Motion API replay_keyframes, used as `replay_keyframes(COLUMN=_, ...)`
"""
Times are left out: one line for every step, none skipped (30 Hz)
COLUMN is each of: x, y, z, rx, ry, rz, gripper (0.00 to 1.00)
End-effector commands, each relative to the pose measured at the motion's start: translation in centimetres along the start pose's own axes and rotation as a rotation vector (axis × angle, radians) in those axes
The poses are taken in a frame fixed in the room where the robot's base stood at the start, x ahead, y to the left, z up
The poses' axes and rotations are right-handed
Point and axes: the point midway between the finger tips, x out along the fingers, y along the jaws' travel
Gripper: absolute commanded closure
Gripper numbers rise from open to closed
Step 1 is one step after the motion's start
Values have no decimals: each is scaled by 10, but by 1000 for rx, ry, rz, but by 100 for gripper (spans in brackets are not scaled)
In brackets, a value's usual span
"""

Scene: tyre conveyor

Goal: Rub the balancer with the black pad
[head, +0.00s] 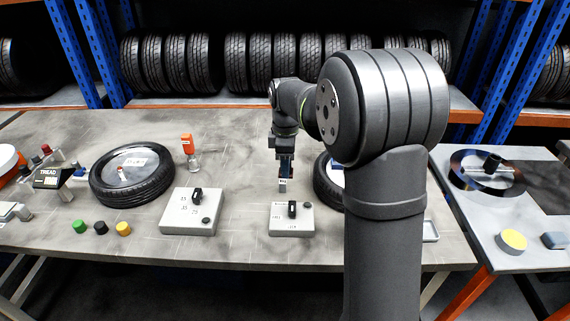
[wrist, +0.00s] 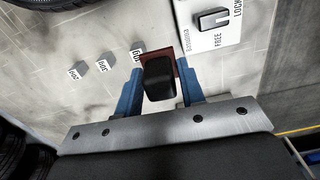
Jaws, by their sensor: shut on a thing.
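My gripper (head: 285,172) hangs over the table, just behind a grey box (head: 291,219) with a black knob. In the wrist view its blue fingers (wrist: 160,90) are shut on a black block, which I take for the black pad (wrist: 160,77). A dark reddish patch shows just beyond the block; I cannot tell whether it belongs to it. The grey box also shows in the wrist view (wrist: 196,38), with FREE and LOCK beside its knob and a small label that seems to read balancer. The block and box appear apart.
Small numbered weights (wrist: 104,66) lie beside my gripper. A tyre (head: 325,185) lies behind my arm. Another grey box (head: 190,212) and a tyre (head: 131,177) are to the left.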

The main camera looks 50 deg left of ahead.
Motion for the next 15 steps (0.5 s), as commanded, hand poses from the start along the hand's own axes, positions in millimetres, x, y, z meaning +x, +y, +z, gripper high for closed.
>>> replay_keyframes(x=-1, y=3, z=4, rx=12, ry=0, rz=1, gripper=82)
replay_keyframes(x=-2, y=5, z=8, rx=23, ry=0, rz=2, gripper=82)
replay_keyframes(x=-3, y=10, z=15, rx=43, ry=0, rz=2, gripper=82)
replay_keyframes(x=-4, y=13, z=21, rx=62, ry=0, rz=2, gripper=82)
replay_keyframes(x=-5, y=18, z=30, rx=86, ry=0, rz=2, gripper=82)
replay_keyframes(x=-7, y=25, z=42, rx=123, ry=0, rz=2, gripper=82)
replay_keyframes(x=-9, y=30, z=53, rx=154, ry=0, rz=2, gripper=82)
replay_keyframes(x=-11, y=36, z=65, rx=188, ry=0, rz=2, gripper=82)
replay_keyframes(x=-14, y=43, z=83, rx=237, ry=0, rz=1, gripper=82)
replay_keyframes(x=-16, y=49, z=96, rx=274, ry=0, rz=2, gripper=82)
replay_keyframes(x=-18, y=54, z=110, rx=312, ry=0, rz=2, gripper=82)
replay_keyframes(x=-21, y=60, z=129, rx=362, ry=0, rz=1, gripper=82)
replay_keyframes(x=-23, y=65, z=144, rx=400, ry=0, rz=2, gripper=82)
replay_keyframes(x=-25, y=68, z=158, rx=437, ry=0, rz=2, gripper=82)
replay_keyframes(x=-28, y=72, z=176, rx=485, ry=0, rz=1, gripper=82)
